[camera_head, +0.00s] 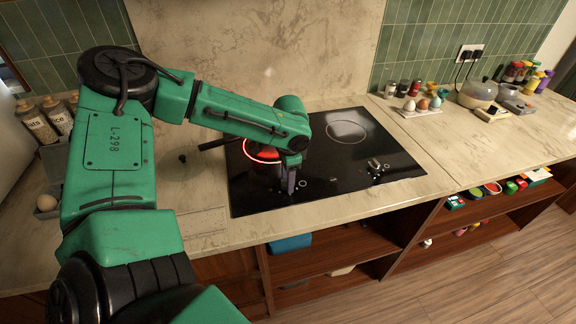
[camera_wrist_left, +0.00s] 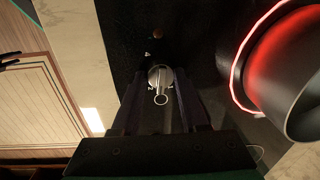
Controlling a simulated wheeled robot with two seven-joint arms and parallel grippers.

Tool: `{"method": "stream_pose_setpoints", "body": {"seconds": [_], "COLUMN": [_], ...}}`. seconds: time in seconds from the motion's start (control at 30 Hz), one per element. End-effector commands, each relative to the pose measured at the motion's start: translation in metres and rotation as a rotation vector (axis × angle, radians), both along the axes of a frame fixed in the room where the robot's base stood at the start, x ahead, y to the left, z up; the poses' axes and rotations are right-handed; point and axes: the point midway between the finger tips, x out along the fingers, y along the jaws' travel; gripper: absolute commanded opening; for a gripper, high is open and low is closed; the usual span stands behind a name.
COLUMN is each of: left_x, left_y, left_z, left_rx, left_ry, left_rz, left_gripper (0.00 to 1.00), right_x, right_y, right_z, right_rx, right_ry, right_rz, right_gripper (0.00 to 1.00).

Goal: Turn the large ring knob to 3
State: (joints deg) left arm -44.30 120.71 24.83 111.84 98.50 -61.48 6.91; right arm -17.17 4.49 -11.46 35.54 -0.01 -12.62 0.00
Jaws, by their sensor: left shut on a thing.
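The black glass hob (camera_head: 335,185) is set in the counter. My left gripper (camera_head: 290,186) points down at its front left edge. In the left wrist view the fingers (camera_wrist_left: 160,88) are shut on a silver round knob (camera_wrist_left: 160,74), with a printed ring mark just beside it. In the head view the gripper hides this knob. I cannot read any numbers around it. Another knob (camera_head: 375,164) stands apart at the hob's front right. The front left cooking zone (camera_head: 246,152) glows red around a pan, which also shows in the left wrist view (camera_wrist_left: 300,75). My right gripper is not in view.
A dark pan handle (camera_head: 215,143) sticks out left, behind my forearm. The rear cooking zone (camera_head: 346,131) is bare and unlit. Eggs in a holder (camera_head: 422,106), jars and a lidded cooker (camera_head: 478,92) stand at the back right. The counter right of the hob is clear.

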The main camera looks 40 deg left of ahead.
Motion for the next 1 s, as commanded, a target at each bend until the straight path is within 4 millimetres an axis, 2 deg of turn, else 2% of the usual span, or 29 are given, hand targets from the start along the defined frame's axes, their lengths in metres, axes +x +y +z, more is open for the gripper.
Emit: {"method": "stream_pose_setpoints", "body": {"seconds": [0.03, 1.0], "left_x": [0.002, 0.002], "left_y": [0.001, 0.003], "left_z": [0.004, 0.004], "left_rx": [0.003, 0.007], "left_ry": [-0.008, -0.009], "left_rz": [-0.041, -0.961], "left_gripper": [0.00, 0.00], "right_x": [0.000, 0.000], "right_y": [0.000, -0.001], "right_z": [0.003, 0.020], "right_rx": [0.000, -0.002], "right_ry": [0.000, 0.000], "right_rz": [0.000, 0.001], "right_gripper": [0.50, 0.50]}}
